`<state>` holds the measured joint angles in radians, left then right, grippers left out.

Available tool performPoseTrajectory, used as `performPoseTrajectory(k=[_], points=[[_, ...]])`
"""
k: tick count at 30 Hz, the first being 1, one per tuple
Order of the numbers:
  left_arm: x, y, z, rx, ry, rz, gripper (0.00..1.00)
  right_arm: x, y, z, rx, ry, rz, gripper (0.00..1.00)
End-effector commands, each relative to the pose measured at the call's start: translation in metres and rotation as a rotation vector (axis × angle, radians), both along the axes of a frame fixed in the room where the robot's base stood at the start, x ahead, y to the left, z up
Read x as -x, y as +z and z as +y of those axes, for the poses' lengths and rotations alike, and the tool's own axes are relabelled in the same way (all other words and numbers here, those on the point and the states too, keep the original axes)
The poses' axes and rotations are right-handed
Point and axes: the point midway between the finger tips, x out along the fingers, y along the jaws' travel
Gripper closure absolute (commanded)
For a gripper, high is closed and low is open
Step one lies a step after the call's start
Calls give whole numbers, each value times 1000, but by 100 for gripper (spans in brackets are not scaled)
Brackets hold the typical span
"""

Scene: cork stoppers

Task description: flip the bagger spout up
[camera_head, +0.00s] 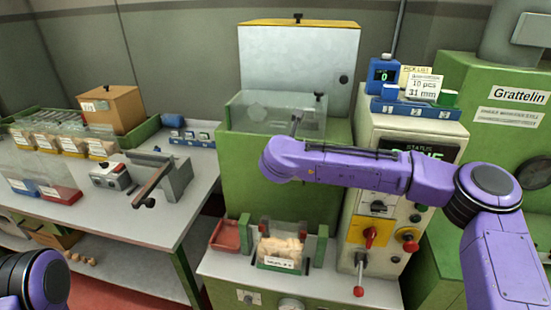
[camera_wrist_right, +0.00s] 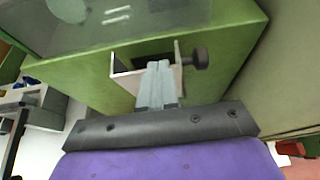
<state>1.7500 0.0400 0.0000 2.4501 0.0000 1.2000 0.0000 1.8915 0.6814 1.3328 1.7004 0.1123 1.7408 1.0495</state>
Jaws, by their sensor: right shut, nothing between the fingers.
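The bagger spout (camera_wrist_right: 122,80) is a pale metal channel with raised side walls on the front of the green machine, seen in the right wrist view. A dark round knob (camera_wrist_right: 197,58) sticks out at its right side. A dark opening shows behind it. My right gripper (camera_wrist_right: 159,66) is shut and empty, its grey fingertips overlapping the channel between its walls. I cannot tell whether they touch it. In the head view my right arm crosses in front of the green bagger (camera_head: 265,185), and I cannot make out the spout there. My left gripper is outside the view.
Below, a bag of corks (camera_head: 280,246) stands between green posts beside a red tray (camera_head: 226,236). A clear hopper (camera_head: 258,112) tops the bagger. A control panel (camera_head: 385,225) with knobs and a red-tipped lever stands right. A side table (camera_head: 100,215) with tools is left.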

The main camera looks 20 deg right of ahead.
Motion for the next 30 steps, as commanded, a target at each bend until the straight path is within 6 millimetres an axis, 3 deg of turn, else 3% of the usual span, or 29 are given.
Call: performPoseTrajectory(k=[12, 30], points=[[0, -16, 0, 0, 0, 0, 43, -18, 6, -12, 1, 1, -4, 100], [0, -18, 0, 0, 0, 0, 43, -19, 9, -14, 3, -1, -7, 100]])
